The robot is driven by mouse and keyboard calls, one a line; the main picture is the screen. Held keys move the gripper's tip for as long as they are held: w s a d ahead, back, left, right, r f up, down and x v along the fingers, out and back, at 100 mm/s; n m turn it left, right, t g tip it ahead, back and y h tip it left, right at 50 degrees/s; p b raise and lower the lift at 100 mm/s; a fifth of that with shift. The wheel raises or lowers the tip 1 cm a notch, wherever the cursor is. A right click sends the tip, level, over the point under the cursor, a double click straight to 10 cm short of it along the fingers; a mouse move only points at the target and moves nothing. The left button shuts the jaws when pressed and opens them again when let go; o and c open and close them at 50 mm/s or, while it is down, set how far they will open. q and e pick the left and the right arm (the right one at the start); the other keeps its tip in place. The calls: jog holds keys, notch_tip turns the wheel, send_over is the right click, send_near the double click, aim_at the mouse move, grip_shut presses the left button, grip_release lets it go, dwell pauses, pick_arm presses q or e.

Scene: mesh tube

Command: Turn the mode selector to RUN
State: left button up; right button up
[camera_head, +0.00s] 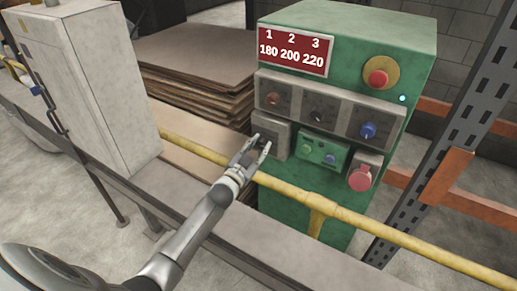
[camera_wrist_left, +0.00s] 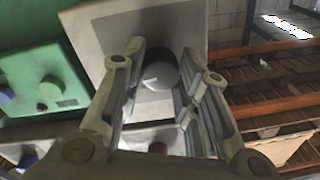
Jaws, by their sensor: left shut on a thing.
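The mode selector looks to be the dark round knob (camera_wrist_left: 158,75) on a grey box (camera_head: 276,131) at the lower left of the green control cabinet (camera_head: 330,222). In the left wrist view the knob has a white pointer mark aimed toward the left of the picture. I can read no RUN label. My left gripper (camera_head: 261,143) is at the front of this box, its two fingers on either side of the knob and shut on it. In the head view the fingers mostly hide the knob. My right gripper is not in view.
A yellow rail (camera_head: 283,190) runs in front of the cabinet, below my left gripper. A small green panel (camera_head: 321,152) and a red button (camera_head: 360,178) lie right of the grey box. A row of knobs (camera_head: 319,116) is above. A pale cabinet (camera_head: 95,85) stands left.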

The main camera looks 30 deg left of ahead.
pick_arm(q)
jog(key=shift+m, duration=0.6)
jog(key=o, duration=1)
jog(key=s, duration=1.2)
jog(key=shift+a+f, duration=0.25)
jog(key=shift+f, duration=0.05)
